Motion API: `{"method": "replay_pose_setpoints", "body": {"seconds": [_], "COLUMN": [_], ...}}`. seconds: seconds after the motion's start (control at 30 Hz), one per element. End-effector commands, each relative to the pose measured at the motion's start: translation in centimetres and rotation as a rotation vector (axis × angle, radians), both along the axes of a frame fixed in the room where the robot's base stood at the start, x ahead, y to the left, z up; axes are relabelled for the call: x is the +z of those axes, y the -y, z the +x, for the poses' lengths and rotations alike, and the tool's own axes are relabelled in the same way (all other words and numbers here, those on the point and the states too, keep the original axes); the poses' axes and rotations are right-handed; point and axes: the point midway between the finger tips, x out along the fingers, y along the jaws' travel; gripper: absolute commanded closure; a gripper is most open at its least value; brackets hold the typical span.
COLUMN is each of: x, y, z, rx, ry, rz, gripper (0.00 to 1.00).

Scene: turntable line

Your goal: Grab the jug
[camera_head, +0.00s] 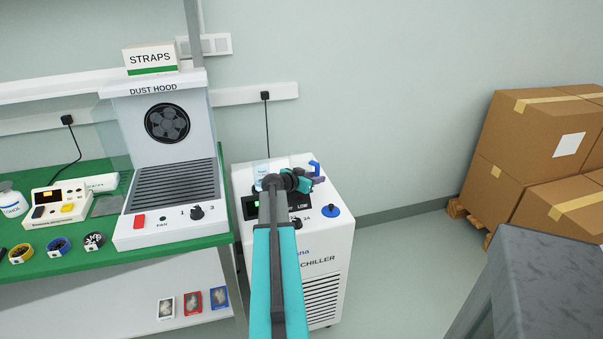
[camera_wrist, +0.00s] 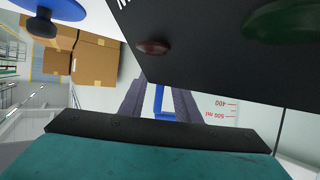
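The jug is a clear measuring jug with red markings and a blue handle, standing on top of the white chiller (camera_head: 340,238). In the head view its blue handle (camera_head: 315,165) shows just behind my gripper (camera_head: 318,181); my arm hides much of the jug. In the wrist view the jug's clear wall (camera_wrist: 217,108), marked 400 and 500 ml, is at the right. Its handle (camera_wrist: 158,100) shows between the two dark fingers of my gripper (camera_wrist: 159,106). The fingers stand apart, with a visible gap beside the handle.
The chiller's top has a dark display panel and a blue knob (camera_head: 330,211). Left of it, a green bench (camera_head: 75,255) carries a dust hood (camera_head: 165,165) and small items. Cardboard boxes (camera_head: 540,140) stand at the right. Floor between is clear.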

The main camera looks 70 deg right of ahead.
Motion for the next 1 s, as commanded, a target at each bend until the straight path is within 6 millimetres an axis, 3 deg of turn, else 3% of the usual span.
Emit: {"method": "replay_pose_setpoints", "body": {"seconds": [0.3,0.47,0.5,1.0], "x": [0.01,0.00,0.00,-0.04], "y": [0.00,0.01,0.01,0.00], "z": [-0.04,-0.06,-0.07,-0.22], "rx": [-0.001,-0.001,-0.001,-0.003], "ry": [0.000,0.000,0.000,-0.003], "rz": [0.000,0.000,0.000,0.002], "gripper": [0.72,0.99,1.00,1.00]}}
